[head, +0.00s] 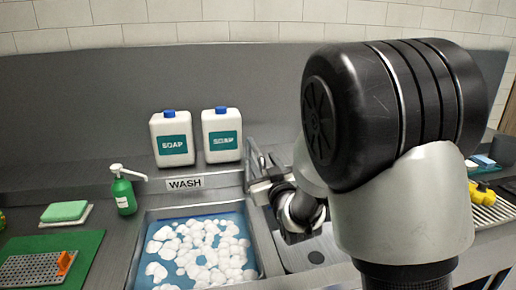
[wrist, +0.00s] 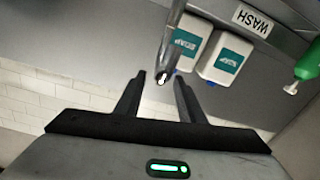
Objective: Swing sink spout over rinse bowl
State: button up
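The metal sink spout (wrist: 172,42) shows in the wrist view as a grey tube, its end between or just beyond my fingertips. My gripper (wrist: 161,78) is open, with a gap visible on each side of the spout; I cannot tell whether either finger touches it. In the head view my gripper (head: 262,182) is near the divider behind the basins, partly hidden by my arm, and the spout is hard to make out there. The rinse bowl (head: 295,257) is the grey basin right of the wash basin, with a dark round drain; my arm hides its right part.
The wash basin (head: 140,258) holds blue water and white foam. Two soap jugs (head: 172,138) (head: 221,134) stand behind it above the WASH label (head: 185,183). A green pump bottle (head: 124,193) and sponge (head: 64,211) are at left. A yellow object (head: 482,191) lies at far right.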

aim_at(258, 154)
jog(key=p+x, duration=0.1)
jog(key=x, duration=0.5)
grip_shut()
